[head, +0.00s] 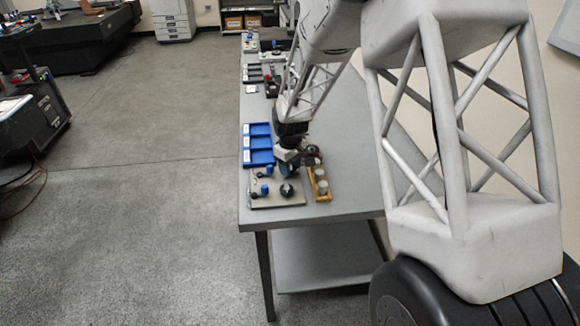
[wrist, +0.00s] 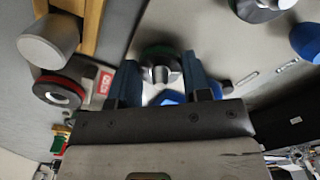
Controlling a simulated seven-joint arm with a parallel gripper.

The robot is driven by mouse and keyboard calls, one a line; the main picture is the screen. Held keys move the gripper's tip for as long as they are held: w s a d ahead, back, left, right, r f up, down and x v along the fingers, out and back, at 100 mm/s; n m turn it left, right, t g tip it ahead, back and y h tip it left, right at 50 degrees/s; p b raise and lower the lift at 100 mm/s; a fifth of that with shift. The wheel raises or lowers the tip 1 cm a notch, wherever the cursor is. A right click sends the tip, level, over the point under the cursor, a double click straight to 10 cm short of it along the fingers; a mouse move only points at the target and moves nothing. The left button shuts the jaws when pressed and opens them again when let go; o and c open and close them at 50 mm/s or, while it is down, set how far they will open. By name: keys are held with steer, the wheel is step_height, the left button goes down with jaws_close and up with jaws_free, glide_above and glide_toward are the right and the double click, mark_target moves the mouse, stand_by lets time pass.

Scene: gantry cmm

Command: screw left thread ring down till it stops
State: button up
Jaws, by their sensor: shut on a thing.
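In the wrist view, my gripper (wrist: 162,80) has its two blue fingers closed on a dark thread ring (wrist: 158,50) with a green edge. A silvery threaded part (wrist: 161,72) shows in the middle of the ring. I cannot tell how far down its thread the ring sits. In the head view, my gripper (head: 289,169) is low over the back of a grey fixture plate (head: 270,203), and the held ring is hidden there. Another dark ring (wrist: 58,92) with a red band lies apart, to the left in the wrist view.
On the plate are a dark knob-like part (head: 287,190) and a blue knob (head: 265,190). A wooden rack (head: 325,197) with grey cylinders (head: 322,186) stands right of the plate. Blue bins (head: 259,143) stand behind it. The bench's front strip (head: 290,217) is clear.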

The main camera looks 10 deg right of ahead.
steer(key=m, duration=0.5)
steer(key=shift+r+m, duration=0.1)
steer(key=shift+m, duration=0.2)
steer(key=m, duration=0.5)
steer(key=shift+w+a, duration=0.1)
steer(key=o, duration=0.9)
steer(key=shift+o, duration=0.2)
steer(key=shift+r, duration=0.1)
steer(key=shift+r, duration=3.75)
